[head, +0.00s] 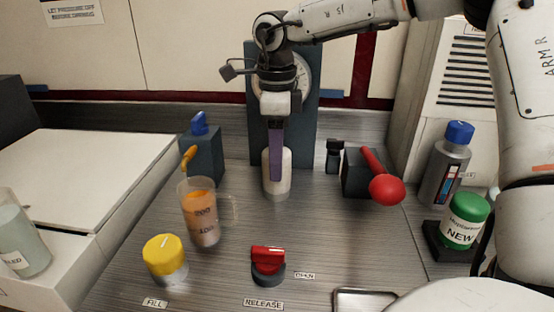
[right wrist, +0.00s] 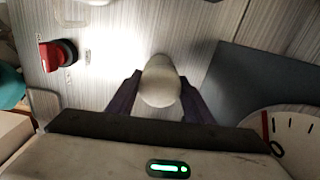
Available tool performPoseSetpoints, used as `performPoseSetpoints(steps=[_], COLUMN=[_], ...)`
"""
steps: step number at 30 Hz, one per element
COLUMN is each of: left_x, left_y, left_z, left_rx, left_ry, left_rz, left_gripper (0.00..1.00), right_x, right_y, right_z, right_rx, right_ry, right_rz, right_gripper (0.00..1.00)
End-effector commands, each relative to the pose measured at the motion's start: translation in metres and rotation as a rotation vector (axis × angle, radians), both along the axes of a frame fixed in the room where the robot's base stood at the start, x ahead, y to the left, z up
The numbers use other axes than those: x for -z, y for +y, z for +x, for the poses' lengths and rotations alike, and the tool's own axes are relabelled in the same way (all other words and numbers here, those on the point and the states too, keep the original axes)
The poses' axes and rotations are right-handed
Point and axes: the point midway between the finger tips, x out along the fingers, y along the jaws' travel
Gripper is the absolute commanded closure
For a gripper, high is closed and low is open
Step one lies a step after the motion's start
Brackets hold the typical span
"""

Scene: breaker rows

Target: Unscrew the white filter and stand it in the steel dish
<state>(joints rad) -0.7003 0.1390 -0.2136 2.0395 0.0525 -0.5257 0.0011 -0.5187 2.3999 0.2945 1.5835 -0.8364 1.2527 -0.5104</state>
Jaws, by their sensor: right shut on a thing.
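The white filter (head: 277,186) stands upright on the brushed metal deck, in front of the dark gauge panel (head: 256,128). My right gripper (head: 276,165) reaches down from above and is shut on it, its purple fingers on the filter's sides. In the right wrist view the filter's rounded white end (right wrist: 160,84) shows between the two fingers (right wrist: 160,95). I cannot tell whether its base is still screwed in. A steel dish (head: 372,294) lies at the bottom edge, partly cut off, and its visible part is empty. My left gripper is out of view.
A jug of orange liquid (head: 201,212) and a yellow-capped jar (head: 165,258) stand left. A red release knob (head: 268,262) is in front, a red-ball lever (head: 385,188) right. A green-lidded jar (head: 464,222) and blue-capped bottle (head: 444,170) stand farther right. The deck between filter and dish looks clear.

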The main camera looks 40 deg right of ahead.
Motion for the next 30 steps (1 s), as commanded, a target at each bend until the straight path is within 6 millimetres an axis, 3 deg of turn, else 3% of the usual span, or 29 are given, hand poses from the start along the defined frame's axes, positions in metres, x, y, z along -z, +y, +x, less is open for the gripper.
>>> performPoseSetpoints(steps=[12,16,23,24,26,30], left_x=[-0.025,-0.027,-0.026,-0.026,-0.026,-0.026], left_y=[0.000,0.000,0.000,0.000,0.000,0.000], left_z=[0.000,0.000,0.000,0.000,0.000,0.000], left_rx=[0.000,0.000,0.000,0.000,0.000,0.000], left_ry=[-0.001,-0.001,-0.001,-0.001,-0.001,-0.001], left_rz=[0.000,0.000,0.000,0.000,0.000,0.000], left_gripper=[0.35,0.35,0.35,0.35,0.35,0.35], right_x=[-0.001,0.000,0.001,0.001,0.001,0.000], right_y=[0.000,0.000,0.000,0.000,0.000,0.000], right_z=[-0.001,-0.001,0.000,0.000,0.000,0.000], right_rx=[-0.714,-0.823,-0.840,-0.839,-0.838,-0.837], right_ry=[0.002,0.001,0.001,0.002,0.001,0.001], right_rz=[0.002,0.001,0.000,0.000,0.000,0.000], right_gripper=[0.75,0.75,0.75,0.47,0.38,0.38])
